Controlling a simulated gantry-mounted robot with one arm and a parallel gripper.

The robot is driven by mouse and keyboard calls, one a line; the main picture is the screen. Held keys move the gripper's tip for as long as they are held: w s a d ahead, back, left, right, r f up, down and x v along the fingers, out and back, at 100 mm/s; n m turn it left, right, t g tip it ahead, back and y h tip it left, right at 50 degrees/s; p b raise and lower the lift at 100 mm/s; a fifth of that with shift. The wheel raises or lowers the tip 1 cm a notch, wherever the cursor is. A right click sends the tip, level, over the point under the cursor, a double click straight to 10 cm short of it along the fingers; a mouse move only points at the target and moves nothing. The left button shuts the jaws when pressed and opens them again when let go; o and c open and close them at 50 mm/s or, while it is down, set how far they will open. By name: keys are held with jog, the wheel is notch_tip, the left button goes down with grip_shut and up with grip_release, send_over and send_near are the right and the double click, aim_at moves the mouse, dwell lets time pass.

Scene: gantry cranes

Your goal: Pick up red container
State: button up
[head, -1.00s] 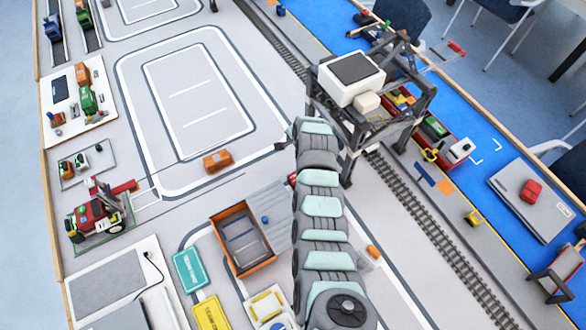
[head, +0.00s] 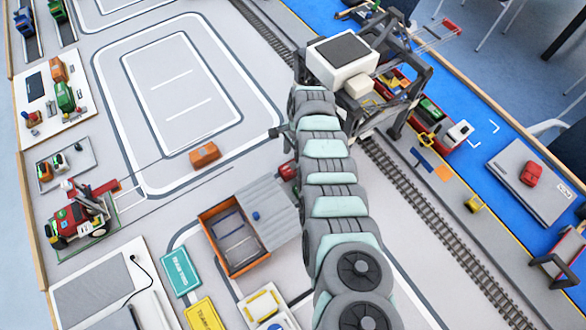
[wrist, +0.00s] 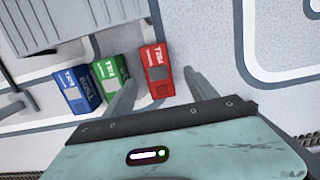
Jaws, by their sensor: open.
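The red container (wrist: 157,72), a small block with white lettering, rests on the light grey floor in the wrist view. My gripper (wrist: 160,77) is open, its two grey fingers spread to either side of the red container in the picture. I cannot tell how high the fingers are above it. No contact is visible. In the head view a small red block (head: 288,170), probably the same container, shows at the left edge of my arm. My gripper is mostly hidden behind my arm there.
A green container (wrist: 112,73) stands close left of the red one, with a blue container (wrist: 76,90) beyond. A grey ribbed panel (wrist: 65,25) lies nearby. An orange-walled box (head: 214,250) and a gantry crane (head: 343,62) flank my arm. Floor right of the red container is clear.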

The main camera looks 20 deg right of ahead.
aim_at(293, 165)
jog(key=f+b, duration=0.2)
jog(key=f, duration=0.1)
jog(key=f+b, duration=0.1)
jog(key=f, duration=0.1)
jog(key=shift+s+a+f, duration=0.25)
jog(key=shift+a, duration=0.1)
jog(key=shift+r, duration=0.1)
jog(key=shift+d, duration=0.1)
grip_shut()
